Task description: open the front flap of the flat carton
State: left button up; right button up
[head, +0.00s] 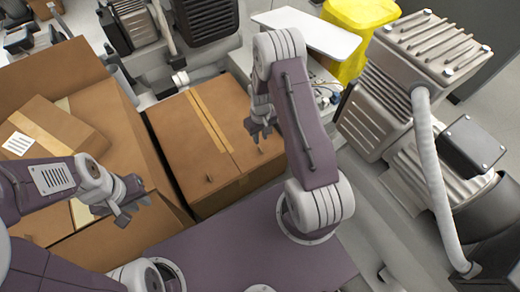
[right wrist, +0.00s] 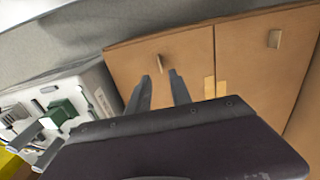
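The flat brown carton (head: 180,140) lies in the middle of the head view, closed, with a strip of tape across its top. Two small tabs stand up near its front edge, a left tab (head: 208,178) and a right one. In the right wrist view the carton (right wrist: 245,85) shows the right tab (right wrist: 160,63) and the left tab (right wrist: 274,38). My right gripper (head: 262,133) is over the carton's right side; its fingers (right wrist: 161,88) are apart, on either side of the right tab's line, with nothing seen between them. My left gripper (head: 133,208) is open, left of the carton.
A large open carton (head: 120,100) stands at the left with a smaller labelled box (head: 45,130) in it. A metal compressor (head: 400,90) stands at the right. A yellow bin (head: 360,15) and white panel (head: 305,30) are behind. A device with connectors (right wrist: 60,115) sits beside the carton.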

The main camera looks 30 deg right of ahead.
notch_tip(320, 180, down, 9)
jog(key=b, duration=0.4)
jog(key=shift+r+b, duration=0.1)
jog(key=shift+b, duration=0.3)
grip_shut()
jog(key=shift+r, duration=0.1)
dwell(0.7)
